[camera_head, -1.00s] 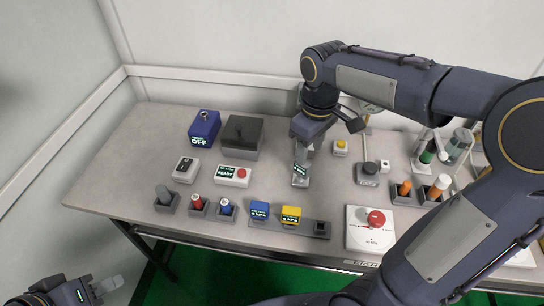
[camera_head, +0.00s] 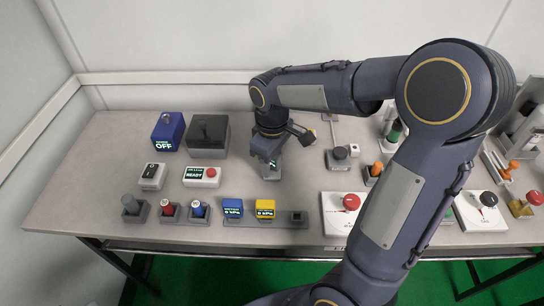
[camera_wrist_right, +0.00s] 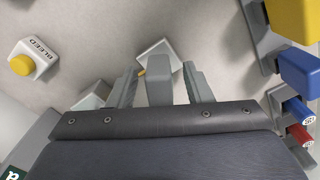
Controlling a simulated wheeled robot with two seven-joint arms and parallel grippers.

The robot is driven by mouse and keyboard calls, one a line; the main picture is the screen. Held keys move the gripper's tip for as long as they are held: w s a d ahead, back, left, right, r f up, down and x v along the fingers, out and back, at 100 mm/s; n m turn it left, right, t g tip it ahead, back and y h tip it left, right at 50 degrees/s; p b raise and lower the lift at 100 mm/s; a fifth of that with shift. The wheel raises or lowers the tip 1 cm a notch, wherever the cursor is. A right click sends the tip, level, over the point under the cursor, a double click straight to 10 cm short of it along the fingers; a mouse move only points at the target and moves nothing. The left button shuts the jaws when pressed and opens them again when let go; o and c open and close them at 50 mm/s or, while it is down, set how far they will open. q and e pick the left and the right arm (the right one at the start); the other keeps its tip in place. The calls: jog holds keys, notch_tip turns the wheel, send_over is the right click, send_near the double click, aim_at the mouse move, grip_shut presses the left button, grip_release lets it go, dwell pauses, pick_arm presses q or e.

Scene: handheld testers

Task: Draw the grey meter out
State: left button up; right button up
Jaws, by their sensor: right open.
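The grey meter (camera_head: 273,162), with a small dark screen and green text, stands in a pale base (camera_head: 271,174) near the middle of the table. My right gripper (camera_head: 268,158) is right over it and hides most of it in the head view. In the right wrist view, a grey block (camera_wrist_right: 160,86), which looks like the meter, stands between the two open fingers of the right gripper (camera_wrist_right: 160,88). Narrow gaps show on both sides. Its pale square base (camera_wrist_right: 154,51) shows behind it. My left gripper is out of view.
A rack with a blue meter (camera_head: 233,208), a yellow meter (camera_head: 265,208) and an empty socket (camera_head: 297,217) is in front. A READY box (camera_head: 201,177) stands to the left. The yellow BLEED button (camera_wrist_right: 22,65) and a grey knob (camera_head: 339,153) are nearby.

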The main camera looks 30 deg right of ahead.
jog(key=shift+c, duration=0.4)
grip_shut()
jog(key=shift+o, duration=0.4)
grip_release()
jog(key=shift+r, duration=0.1)
